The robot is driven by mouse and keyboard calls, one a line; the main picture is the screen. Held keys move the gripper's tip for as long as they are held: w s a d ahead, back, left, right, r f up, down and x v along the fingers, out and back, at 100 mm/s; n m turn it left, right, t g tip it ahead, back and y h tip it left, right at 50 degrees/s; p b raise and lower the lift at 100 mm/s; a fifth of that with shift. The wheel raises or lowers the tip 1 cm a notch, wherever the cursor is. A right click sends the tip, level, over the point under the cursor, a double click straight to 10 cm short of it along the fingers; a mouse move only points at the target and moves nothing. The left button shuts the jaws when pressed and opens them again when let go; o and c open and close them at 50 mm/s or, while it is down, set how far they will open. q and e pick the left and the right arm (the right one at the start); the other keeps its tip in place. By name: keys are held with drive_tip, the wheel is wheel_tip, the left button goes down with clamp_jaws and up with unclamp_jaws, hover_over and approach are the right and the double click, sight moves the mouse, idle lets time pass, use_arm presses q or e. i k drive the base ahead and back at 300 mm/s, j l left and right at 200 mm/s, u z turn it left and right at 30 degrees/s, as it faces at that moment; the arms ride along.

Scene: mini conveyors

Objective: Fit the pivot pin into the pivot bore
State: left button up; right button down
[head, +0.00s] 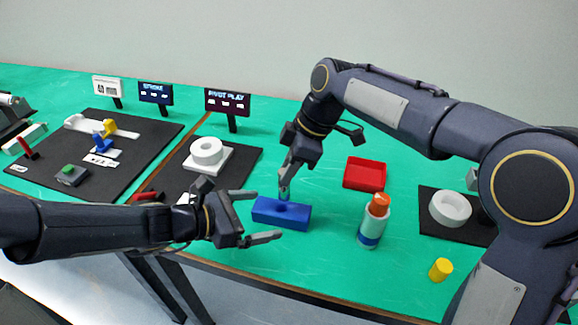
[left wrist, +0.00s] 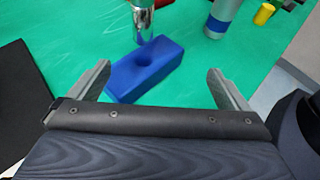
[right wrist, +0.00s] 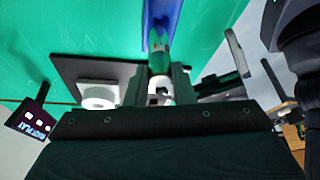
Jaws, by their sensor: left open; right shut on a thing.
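My right gripper (head: 285,180) is shut on a silver metal pin, the pivot pin (left wrist: 145,22), which points down over the blue block (head: 269,214). In the right wrist view the pin (right wrist: 159,52) sticks out from between the fingers. I cannot tell whether its tip touches the block. My left gripper (head: 272,217) is open and empty, its fingers pointing toward the block. A white ring (head: 207,152) with a central hole sits on a white base below the PIVOT PLAY sign.
A red tray (head: 365,172), a bottle with an orange cap (head: 373,222) and a yellow cylinder (head: 440,269) stand right of the block. Another white ring (head: 450,208) lies on the right mat. A stroke station (head: 96,145) fills the far left. Green table shows between.

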sight(208, 155)
drive_tip(key=k, duration=1)
